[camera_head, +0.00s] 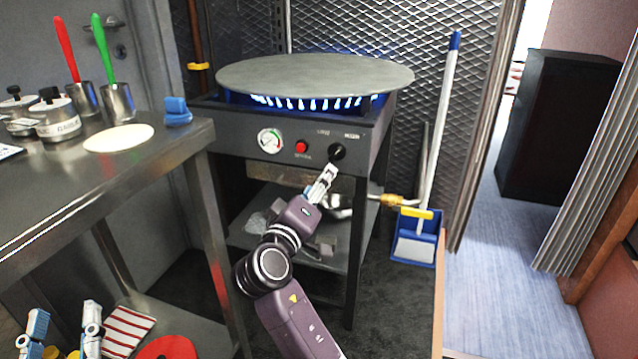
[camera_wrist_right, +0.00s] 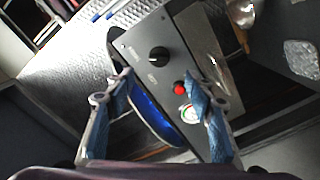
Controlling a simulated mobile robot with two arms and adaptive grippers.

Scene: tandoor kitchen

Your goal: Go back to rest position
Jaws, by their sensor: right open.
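My left gripper (camera_head: 64,318) is at the lower left of the head view, its two blue-and-white fingers spread apart with nothing seen between them. My right arm rises from the bottom middle, and my right gripper (camera_head: 328,173) is in front of the burner stove, just below its black knob (camera_head: 337,151). In the right wrist view the right gripper (camera_wrist_right: 160,90) is open and empty. Its fingers flank the view of the stove's front panel, with the knob (camera_wrist_right: 158,57) and red button (camera_wrist_right: 180,88) beyond. I cannot tell whether a finger touches the panel.
The stove (camera_head: 370,130) carries a round griddle (camera_head: 315,76) over blue flames. A steel table (camera_head: 60,200) at left holds flatbread (camera_head: 118,138), jars and utensil cups. A blue dustpan (camera_head: 415,240) and broom stand right of the stove. Blue floor (camera_head: 500,270) lies open at right.

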